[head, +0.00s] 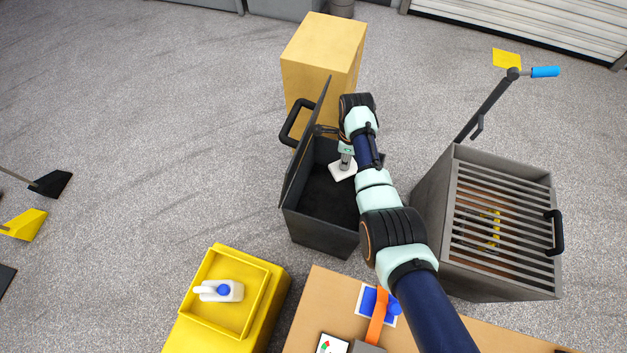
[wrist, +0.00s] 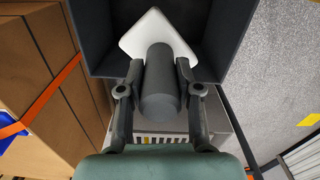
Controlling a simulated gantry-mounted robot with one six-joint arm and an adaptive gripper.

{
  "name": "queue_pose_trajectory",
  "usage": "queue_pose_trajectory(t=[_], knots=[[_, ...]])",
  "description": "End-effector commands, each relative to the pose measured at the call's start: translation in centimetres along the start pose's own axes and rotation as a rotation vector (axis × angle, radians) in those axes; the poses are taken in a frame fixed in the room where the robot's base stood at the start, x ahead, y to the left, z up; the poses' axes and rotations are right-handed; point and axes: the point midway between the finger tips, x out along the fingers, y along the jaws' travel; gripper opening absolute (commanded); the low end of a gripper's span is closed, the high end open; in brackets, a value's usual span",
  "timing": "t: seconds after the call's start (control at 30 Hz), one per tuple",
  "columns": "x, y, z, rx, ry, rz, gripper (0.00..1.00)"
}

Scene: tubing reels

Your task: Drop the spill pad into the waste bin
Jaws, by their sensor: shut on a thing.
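The spill pad (head: 342,171) is a white square with a grey cylindrical grip. My gripper (head: 346,153) is shut on that grip, with the pad on the far side. In the wrist view the fingers (wrist: 159,78) press both sides of the grip, and the white pad (wrist: 157,32) shows beyond it. The waste bin (head: 318,238) is a dark open box with its lid raised at the left. The pad appears over the bin's opening near its far right side; its exact height is unclear. In the wrist view, dark bin walls (wrist: 92,38) surround the pad. My arm hides part of the bin's right side.
A cardboard-coloured box (head: 322,60) stands just behind the bin. A slatted grey crate (head: 480,277) with a handle stands at the right.

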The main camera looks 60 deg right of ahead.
Motion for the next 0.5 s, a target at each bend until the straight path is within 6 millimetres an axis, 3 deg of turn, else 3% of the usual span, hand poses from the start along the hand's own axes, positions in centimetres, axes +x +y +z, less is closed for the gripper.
queue_pose_trajectory(t=[0.17, 0.5], knots=[[0.7, 0.0, 0.0, -0.001, 0.000, 0.000, 0.01], [5.3, 0.0, 0.0, -0.002, 0.000, 0.000, 0.01]])
